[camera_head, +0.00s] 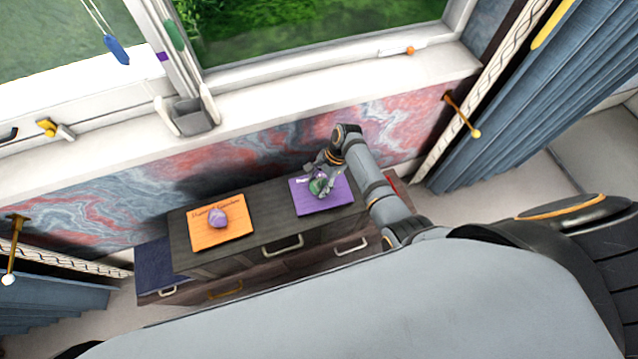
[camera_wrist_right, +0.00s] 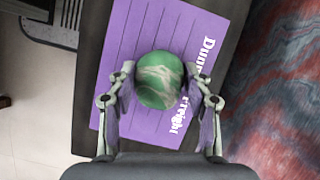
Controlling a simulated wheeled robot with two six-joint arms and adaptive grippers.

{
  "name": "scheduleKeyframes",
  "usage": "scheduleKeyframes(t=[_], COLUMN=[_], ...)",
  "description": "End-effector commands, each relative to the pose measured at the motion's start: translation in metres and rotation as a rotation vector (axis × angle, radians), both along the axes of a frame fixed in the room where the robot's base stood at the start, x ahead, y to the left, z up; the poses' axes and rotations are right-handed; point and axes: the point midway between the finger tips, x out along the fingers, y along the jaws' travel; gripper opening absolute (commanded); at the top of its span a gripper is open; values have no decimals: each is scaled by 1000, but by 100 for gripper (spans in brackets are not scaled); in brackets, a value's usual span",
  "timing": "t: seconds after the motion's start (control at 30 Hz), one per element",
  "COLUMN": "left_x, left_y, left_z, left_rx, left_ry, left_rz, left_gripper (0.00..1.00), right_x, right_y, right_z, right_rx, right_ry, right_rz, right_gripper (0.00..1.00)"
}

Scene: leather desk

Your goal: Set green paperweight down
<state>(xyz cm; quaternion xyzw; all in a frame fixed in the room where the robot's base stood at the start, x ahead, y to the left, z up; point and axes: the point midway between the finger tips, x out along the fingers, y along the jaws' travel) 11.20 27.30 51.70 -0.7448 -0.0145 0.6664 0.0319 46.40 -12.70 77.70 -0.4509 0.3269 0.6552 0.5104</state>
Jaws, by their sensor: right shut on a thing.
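The green paperweight (camera_wrist_right: 159,80) is a round green ball with pale marbling. In the right wrist view it sits between the two fingers of my right gripper (camera_wrist_right: 160,100), which is shut on it. In the head view the green paperweight (camera_head: 317,186) shows partly behind my right gripper (camera_head: 320,180). It is over the purple board (camera_head: 338,201), which has white lettering; I cannot tell whether it touches the board. My left gripper is not in view.
A purple paperweight (camera_head: 217,217) rests on an orange board (camera_head: 236,231) at the left of the dark desk (camera_head: 270,215). Bare desk top lies between the two boards. A marbled wall and window sill (camera_head: 270,110) stand behind.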

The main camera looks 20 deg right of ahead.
Motion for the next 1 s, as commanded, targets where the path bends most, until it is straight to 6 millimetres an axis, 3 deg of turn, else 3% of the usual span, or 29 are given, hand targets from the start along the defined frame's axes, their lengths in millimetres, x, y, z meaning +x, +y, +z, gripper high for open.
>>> scheduleKeyframes(t=[0.03, 0.2, 0.57, 1.0], left_x=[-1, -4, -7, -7], left_y=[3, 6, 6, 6], left_z=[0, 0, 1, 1], left_rx=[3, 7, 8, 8], left_ry=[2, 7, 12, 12], left_rz=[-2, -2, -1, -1], left_gripper=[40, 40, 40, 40], right_x=[0, 0, 1, 8], right_y=[0, 0, -2, -38], right_z=[-1, -1, 6, 94], right_rx=[0, 0, -1, -2], right_ry=[0, 0, 0, -3], right_rz=[0, 0, 0, 0], right_gripper=[53, 73, 73, 73])
